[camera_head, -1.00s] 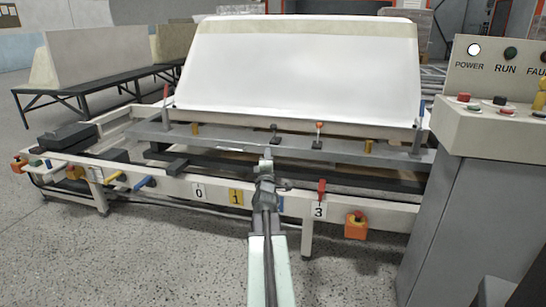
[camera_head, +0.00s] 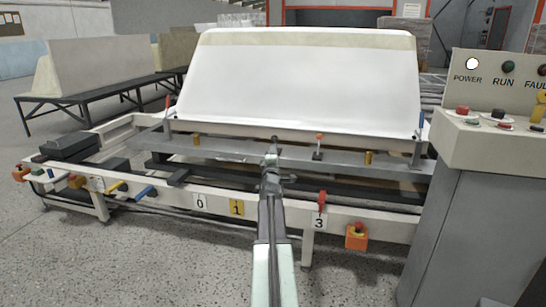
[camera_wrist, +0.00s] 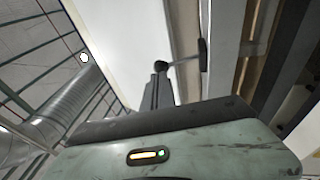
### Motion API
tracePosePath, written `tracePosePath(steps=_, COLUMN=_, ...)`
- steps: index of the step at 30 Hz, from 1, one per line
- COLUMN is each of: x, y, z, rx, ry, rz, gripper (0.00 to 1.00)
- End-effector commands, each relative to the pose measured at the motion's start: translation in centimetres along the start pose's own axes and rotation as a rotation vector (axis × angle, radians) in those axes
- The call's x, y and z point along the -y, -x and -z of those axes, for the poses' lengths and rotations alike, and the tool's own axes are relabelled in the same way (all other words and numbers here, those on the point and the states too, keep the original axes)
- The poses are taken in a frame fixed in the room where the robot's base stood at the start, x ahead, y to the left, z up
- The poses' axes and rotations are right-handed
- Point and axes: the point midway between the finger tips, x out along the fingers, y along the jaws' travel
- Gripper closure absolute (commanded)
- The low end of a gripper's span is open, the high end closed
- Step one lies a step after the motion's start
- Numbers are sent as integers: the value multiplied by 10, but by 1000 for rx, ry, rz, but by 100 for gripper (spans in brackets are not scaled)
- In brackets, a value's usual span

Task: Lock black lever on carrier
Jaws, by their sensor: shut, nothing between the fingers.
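The carrier (camera_head: 225,147) is the grey crossbar in front of the large white tub shell (camera_head: 300,80). In the wrist view the black lever (camera_wrist: 161,67) shows as a black ball knob on a thin rod that runs right to a dark mount (camera_wrist: 203,55). My gripper (camera_head: 270,160) is at the middle of the carrier and hides most of the lever in the head view. In the wrist view my shut gripper (camera_wrist: 155,93) has its tips right at the knob; I cannot tell whether they touch it. Nothing is held.
An orange-topped lever (camera_head: 318,145) stands on the carrier to the right, between brass posts (camera_head: 368,158). A red lever (camera_head: 321,201) is at the front rail by label 3. A control console (camera_head: 490,130) blocks the right side. The floor in front is clear.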

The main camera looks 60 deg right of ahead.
Motion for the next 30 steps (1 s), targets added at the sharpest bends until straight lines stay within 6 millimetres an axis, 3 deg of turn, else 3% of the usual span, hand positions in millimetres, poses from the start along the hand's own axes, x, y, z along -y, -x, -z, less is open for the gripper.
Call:
tracePosePath(steps=3, x=-1, y=-23, z=0, rx=0, ry=0, rz=0, gripper=100)
tracePosePath(steps=7, x=0, y=-33, z=0, rx=0, ry=0, rz=0, gripper=100)
tracePosePath(steps=30, x=-7, y=-45, z=-1, rx=0, ry=0, rz=-1, gripper=100)
